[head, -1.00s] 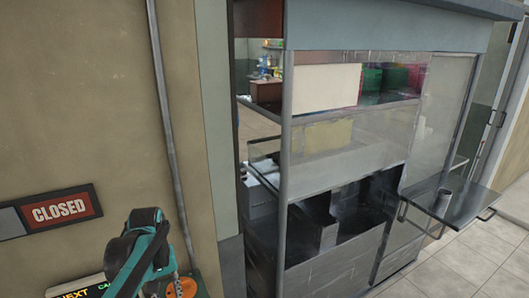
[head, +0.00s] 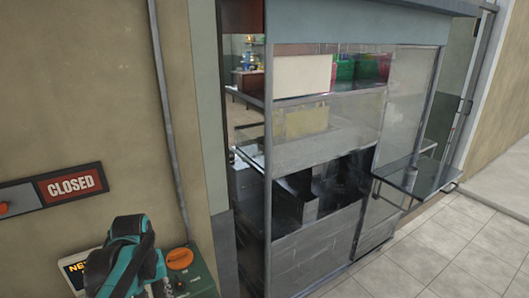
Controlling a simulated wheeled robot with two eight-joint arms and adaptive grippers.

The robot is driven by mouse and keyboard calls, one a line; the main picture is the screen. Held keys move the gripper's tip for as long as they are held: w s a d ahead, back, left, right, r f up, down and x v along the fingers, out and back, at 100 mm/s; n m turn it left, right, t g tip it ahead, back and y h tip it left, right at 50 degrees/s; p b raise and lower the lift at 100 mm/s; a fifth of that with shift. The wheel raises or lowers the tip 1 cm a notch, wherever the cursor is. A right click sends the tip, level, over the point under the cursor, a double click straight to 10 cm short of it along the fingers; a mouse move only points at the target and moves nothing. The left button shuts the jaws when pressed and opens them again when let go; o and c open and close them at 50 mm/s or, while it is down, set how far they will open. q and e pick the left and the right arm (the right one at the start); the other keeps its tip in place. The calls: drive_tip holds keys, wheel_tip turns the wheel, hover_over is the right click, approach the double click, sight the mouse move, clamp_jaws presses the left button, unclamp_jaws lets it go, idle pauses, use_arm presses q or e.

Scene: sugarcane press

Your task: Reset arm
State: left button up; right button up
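My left arm, teal and black, comes in at the lower left of the head view. Its gripper (head: 155,287) is mostly hidden behind the teal link and cut by the bottom edge, so its fingers cannot be made out. It overlaps a green box (head: 203,277) with an orange knob (head: 180,258) on the wall; I cannot tell whether they touch. My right arm and gripper are out of view.
A red CLOSED sign (head: 70,185) and a grey pipe (head: 168,120) are on the beige wall (head: 75,80). Tiled floor (head: 440,245) is clear at right.

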use_arm(q)
drive_tip(key=s+d+f+m+t, duration=0.2)
drive_tip(key=s+d+m+t, duration=0.3)
drive_tip(key=s+d, duration=0.4)
drive_tip(key=shift+s+d+f+t+b, duration=0.25)
drive_tip(key=shift+s+t+b, duration=0.15)
drive_tip(key=shift+s+t, duration=0.3)
idle(0.6)
